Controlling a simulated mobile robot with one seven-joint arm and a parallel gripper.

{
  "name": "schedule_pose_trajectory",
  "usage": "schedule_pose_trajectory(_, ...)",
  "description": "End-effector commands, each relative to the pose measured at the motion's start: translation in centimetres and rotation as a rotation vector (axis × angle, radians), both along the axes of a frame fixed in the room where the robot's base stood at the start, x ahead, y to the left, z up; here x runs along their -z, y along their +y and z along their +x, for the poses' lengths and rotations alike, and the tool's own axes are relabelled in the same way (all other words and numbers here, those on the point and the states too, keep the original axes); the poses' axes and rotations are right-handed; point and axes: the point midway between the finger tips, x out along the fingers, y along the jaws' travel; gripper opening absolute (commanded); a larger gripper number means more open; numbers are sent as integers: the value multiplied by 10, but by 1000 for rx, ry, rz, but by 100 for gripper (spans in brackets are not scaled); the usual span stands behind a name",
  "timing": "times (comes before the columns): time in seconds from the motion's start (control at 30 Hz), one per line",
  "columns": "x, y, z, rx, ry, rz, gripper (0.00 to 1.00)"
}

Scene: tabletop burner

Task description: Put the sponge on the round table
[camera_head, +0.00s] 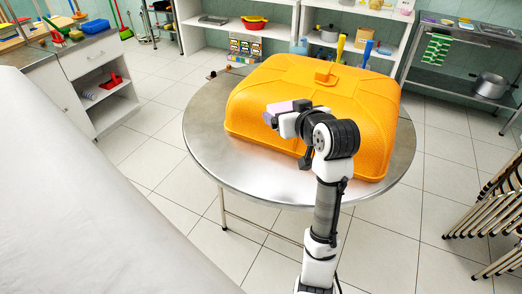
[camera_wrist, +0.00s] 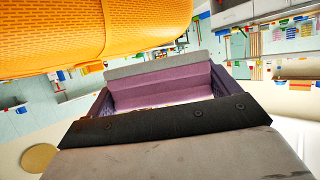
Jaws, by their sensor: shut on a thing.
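The sponge (camera_head: 283,106) is a light purple block in the head view. The wrist view shows a purple block with a grey layer (camera_wrist: 165,87) between my fingers. My gripper (camera_head: 274,114) is shut on the sponge and holds it in front of the orange cover, over the left part of the round table in the picture. The round table (camera_head: 205,135) has a shiny metal top. Its near and left rim is bare. How high the sponge is above the tabletop is hard to tell.
A large orange domed cover (camera_head: 350,90) takes up most of the round table, close to my gripper. A white surface (camera_head: 90,190) lies at the left. Stacked chairs (camera_head: 495,220) stand at the right. Shelves with pots line the back, including a steel pot (camera_head: 488,85).

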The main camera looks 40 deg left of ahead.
Motion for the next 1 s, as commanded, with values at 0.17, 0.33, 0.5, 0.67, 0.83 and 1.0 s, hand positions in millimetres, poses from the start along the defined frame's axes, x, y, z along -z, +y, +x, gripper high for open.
schedule_pose_trajectory(0.17, 9, 0, 0, 1, 3, -1, 38)
schedule_pose_trajectory(0.33, 45, 0, 0, 1, 9, -3, 38)
schedule_pose_trajectory(0.5, 90, -1, -1, 1, 9, -3, 38)
schedule_pose_trajectory(0.67, 130, -1, 0, 1, 7, -3, 38)
schedule_pose_trajectory(0.83, 153, -1, 0, 2, 3, -2, 38)
schedule_pose_trajectory(1.0, 167, -1, 0, 1, 3, -2, 38)
